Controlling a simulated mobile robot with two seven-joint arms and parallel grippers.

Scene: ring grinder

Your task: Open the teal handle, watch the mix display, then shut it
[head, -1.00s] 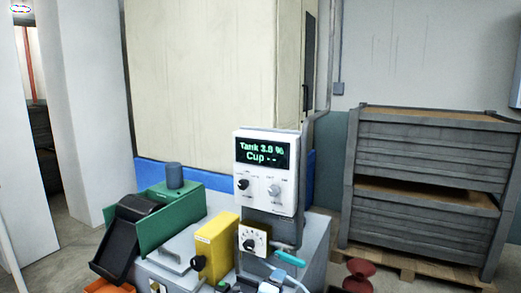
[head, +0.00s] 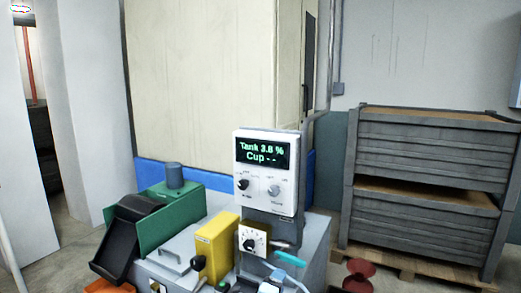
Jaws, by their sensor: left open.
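The teal handle (head: 290,258) sticks out to the right, sloping slightly down, below the dial on the front of the grinder. The mix display (head: 263,153) is lit in green on the white control box and reads about "Tank 3.8 %" and "Cup - -"; the last digit is slightly blurred. My left gripper (head: 247,286) is low at the bottom edge, just below and left of the teal handle, open and largely cut off by the frame. I see no contact between it and the handle. My right gripper is not in view.
A yellow box (head: 216,246) and a white dial (head: 254,241) sit left of the handle. A green hopper (head: 172,218) with a black chute (head: 124,238) stands further left. A red knob-like part (head: 358,274) is at lower right, before stacked grey crates (head: 430,150).

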